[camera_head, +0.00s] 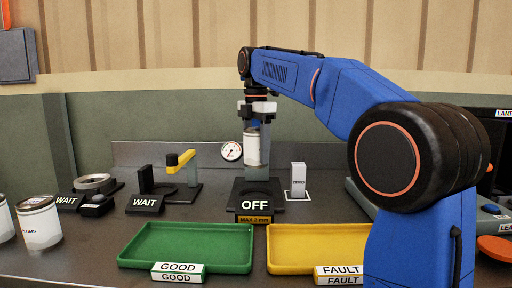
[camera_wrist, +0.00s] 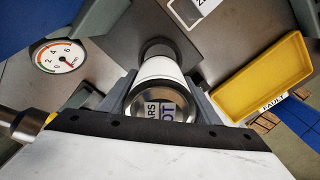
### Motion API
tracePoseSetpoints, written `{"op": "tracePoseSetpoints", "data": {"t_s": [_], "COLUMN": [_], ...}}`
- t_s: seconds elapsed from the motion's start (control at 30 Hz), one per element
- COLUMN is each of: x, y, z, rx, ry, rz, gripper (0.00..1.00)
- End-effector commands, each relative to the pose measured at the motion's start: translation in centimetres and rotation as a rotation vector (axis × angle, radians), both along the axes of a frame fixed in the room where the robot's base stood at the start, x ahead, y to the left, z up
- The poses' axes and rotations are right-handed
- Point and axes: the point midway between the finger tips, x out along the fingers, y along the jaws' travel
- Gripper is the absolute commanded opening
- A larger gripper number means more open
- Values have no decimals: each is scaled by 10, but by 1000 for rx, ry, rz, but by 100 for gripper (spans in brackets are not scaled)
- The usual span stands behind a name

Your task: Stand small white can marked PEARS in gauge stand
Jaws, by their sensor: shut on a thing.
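My gripper (camera_head: 256,122) is shut on a small white can (camera_head: 252,147) and holds it upright. In the wrist view the can (camera_wrist: 163,70) is between the fingers, its silver lid facing the camera with partly hidden lettering that ends in "ARS". The can's bottom appears a little above the dark base. The wrist view shows a dark round part of the stand (camera_wrist: 156,47) just beyond the can and the dial (camera_wrist: 58,57) at left.
A green GOOD tray (camera_head: 190,240) and a yellow FAULT tray (camera_head: 290,240) lie in front. A grey ZERO block (camera_head: 298,178) stands right of the stand. Two WAIT fixtures (camera_head: 145,203) are at left, with other cans (camera_head: 39,222) at the far left.

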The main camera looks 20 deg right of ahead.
Motion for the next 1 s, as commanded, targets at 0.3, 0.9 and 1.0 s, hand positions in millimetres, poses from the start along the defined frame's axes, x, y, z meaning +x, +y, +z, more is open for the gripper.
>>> {"op": "tracePoseSetpoints", "data": {"t_s": [0.3, 0.9, 1.0], "x": [0, 0, -1], "y": [0, 0, 0], "z": [-26, -72, -80], "rx": [-1, 0, 0], "ry": [2, 0, 1], "rz": [0, 0, 0], "gripper": [22, 22, 22]}}
